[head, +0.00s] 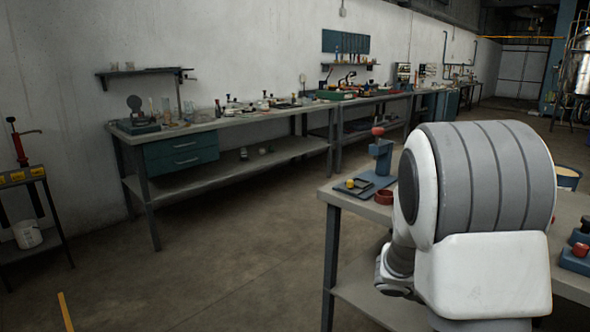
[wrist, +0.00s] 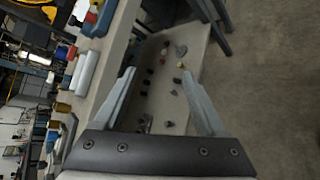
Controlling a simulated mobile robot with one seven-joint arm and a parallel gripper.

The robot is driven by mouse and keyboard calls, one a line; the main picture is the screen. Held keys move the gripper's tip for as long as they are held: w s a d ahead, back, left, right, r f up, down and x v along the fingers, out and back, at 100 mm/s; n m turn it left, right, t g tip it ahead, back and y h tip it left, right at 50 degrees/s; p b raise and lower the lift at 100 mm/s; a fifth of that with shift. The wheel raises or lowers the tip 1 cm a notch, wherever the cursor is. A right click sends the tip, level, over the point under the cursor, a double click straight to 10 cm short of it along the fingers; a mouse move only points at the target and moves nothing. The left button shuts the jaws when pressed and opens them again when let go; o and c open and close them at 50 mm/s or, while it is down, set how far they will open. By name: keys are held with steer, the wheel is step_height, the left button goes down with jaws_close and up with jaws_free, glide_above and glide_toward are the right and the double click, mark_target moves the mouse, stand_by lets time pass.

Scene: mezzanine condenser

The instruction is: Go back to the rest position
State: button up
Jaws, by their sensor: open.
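My gripper (wrist: 158,72) is open and empty in the wrist view, with its two grey fingers spread wide apart. Between and beyond the fingers is a pale lower shelf (wrist: 205,92) with several small dark and coloured items on it, apart from the fingers. In the head view, my bulky white and grey arm fills the right side in front of a workbench (head: 340,193). The fingers cannot be made out in that view.
The near workbench carries a blue press-like stand (head: 381,155), a red round dish (head: 384,197) and red-topped blue items (head: 580,250). A long bench (head: 215,124) with tools runs along the wall. A small stand (head: 25,175) is at left. The floor (head: 220,265) between is clear.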

steer(key=s+a+r+m+t+y, duration=0.2)
steer(key=s+a+r+y, duration=0.25)
steer(key=a, duration=0.45)
steer(key=s+a+r+m+t+y+p, duration=0.1)
steer(key=s+a+r+m+t+y, duration=0.25)
steer(key=a, duration=0.55)
steer(key=s+a+r+m+t+y, duration=0.1)
steer(key=s+a+r+y, duration=0.4)
steer(key=a, duration=0.5)
step_height(320, 180, up, 16)
steer(key=s+p, duration=0.1)
steer(key=p, duration=1.6)
steer(key=shift+d+f, duration=0.25)
steer(key=shift+d, duration=0.1)
steer(key=shift+s+g, duration=0.1)
steer(key=shift+g, duration=0.15)
